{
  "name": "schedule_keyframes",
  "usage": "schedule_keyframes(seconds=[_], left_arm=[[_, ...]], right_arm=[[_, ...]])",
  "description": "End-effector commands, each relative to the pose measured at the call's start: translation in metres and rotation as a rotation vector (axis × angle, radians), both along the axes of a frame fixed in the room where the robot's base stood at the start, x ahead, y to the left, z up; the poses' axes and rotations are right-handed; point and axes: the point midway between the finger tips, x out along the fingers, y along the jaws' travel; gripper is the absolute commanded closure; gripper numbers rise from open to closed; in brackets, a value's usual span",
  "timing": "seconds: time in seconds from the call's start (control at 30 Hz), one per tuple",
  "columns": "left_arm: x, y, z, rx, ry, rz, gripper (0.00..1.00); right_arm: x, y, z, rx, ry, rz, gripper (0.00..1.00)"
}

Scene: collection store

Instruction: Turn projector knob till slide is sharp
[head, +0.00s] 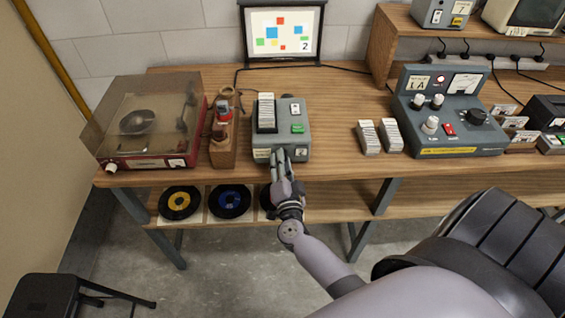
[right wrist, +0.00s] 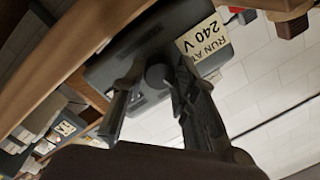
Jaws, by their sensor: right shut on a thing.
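The slide projector (head: 292,118) is a grey-green box near the front edge of the wooden bench, with a dark slide tray of white slides, a green button and a white switch on top. My right gripper (head: 280,157) is at its front face, shut on the dark round projector knob (right wrist: 157,76), which sits between the fingers in the right wrist view. The knob is hidden in the head view. The screen (head: 281,33) at the back shows coloured squares and a "2" whose edges look fairly clear at this size. My left gripper is not in view.
A record player (head: 150,120) with a tinted lid and a wooden block (head: 224,128) stand left of the projector. Two white slide stacks (head: 368,137) and a grey control box (head: 447,112) are to the right. Records (head: 180,203) lie on the lower shelf.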

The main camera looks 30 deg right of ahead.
Motion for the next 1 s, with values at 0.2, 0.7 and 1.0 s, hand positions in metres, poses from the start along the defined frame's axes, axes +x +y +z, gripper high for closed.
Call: schedule_keyframes(seconds=[0.2,0.7,1.0], left_arm=[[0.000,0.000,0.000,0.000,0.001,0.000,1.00],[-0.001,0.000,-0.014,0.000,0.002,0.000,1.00],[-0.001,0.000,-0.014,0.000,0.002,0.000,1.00]], right_arm=[[0.000,0.000,0.000,0.000,0.001,-0.001,1.00],[0.000,0.001,-0.002,0.274,-0.166,-0.002,1.00],[0.000,0.001,-0.001,0.299,-0.180,-0.001,1.00]])
